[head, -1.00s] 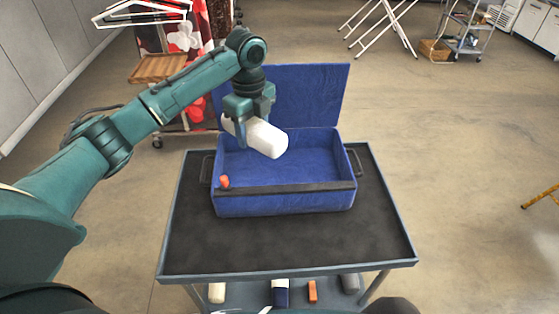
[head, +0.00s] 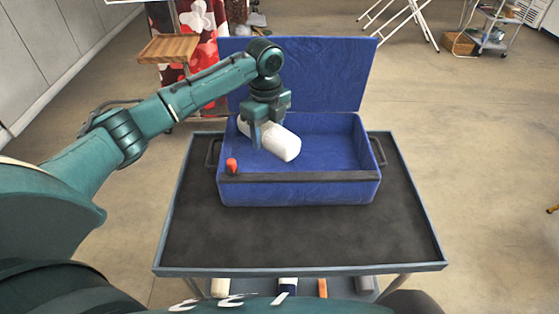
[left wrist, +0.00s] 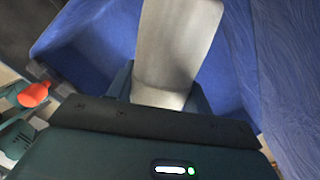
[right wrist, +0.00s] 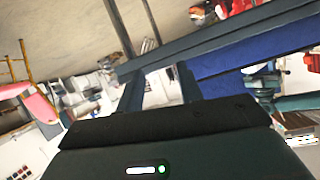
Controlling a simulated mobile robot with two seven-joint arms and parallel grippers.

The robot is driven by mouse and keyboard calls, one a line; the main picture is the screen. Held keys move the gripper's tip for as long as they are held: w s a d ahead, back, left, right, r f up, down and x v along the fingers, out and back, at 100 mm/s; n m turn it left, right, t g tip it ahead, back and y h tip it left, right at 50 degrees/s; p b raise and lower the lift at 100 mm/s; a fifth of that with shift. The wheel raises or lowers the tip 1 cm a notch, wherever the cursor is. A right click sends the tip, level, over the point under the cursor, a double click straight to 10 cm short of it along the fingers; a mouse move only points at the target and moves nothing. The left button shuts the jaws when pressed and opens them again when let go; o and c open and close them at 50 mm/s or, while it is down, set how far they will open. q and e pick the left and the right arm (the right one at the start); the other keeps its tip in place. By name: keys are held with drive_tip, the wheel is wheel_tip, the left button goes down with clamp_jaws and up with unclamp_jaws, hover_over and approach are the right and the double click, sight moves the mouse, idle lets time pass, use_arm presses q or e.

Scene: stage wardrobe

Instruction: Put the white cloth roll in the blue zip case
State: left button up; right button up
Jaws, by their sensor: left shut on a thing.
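The white cloth roll (head: 284,145) is held by my left gripper (head: 266,137), which is shut on it. The roll is tilted and sits over the opening of the blue zip case (head: 300,193), at its left part; I cannot tell whether it touches the case floor. The case is open, with its lid (head: 310,75) raised at the back. The roll (left wrist: 175,45) fills the middle of the left wrist view, between the fingers, with blue case walls around it. My right gripper (right wrist: 160,88) shows only in the right wrist view, open and empty.
The case stands on a dark-topped cart (head: 330,235), clear in front of it. A red-orange piece (head: 231,165) is at the case's front left rim. Several rolls lie on the cart's lower shelf. A wooden board (head: 168,48) and rack stand behind at left.

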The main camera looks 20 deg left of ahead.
sight(267, 124)
use_arm(q)
wheel_tip(267, 124, down, 7)
drive_tip(key=shift+r+b, duration=0.1)
drive_tip(key=shift+b, duration=0.25)
use_arm(e)
drive_tip(key=shift+d+r, duration=0.1)
drive_tip(key=shift+d, duration=0.05)
use_arm(q)
drive_tip(key=shift+f, duration=0.2)
drive_tip(key=o, duration=1)
use_arm(e)
drive_tip(key=shift+s, duration=0.1)
use_arm(q)
wheel_tip(267, 124, up, 12)
drive_tip(key=shift+f+p, duration=0.2)
drive_tip(key=shift+p, duration=0.5)
drive_tip(key=shift+r, duration=0.4)
use_arm(e)
drive_tip(key=shift+a, duration=0.3)
use_arm(q)
drive_tip(key=shift+r, duration=0.1)
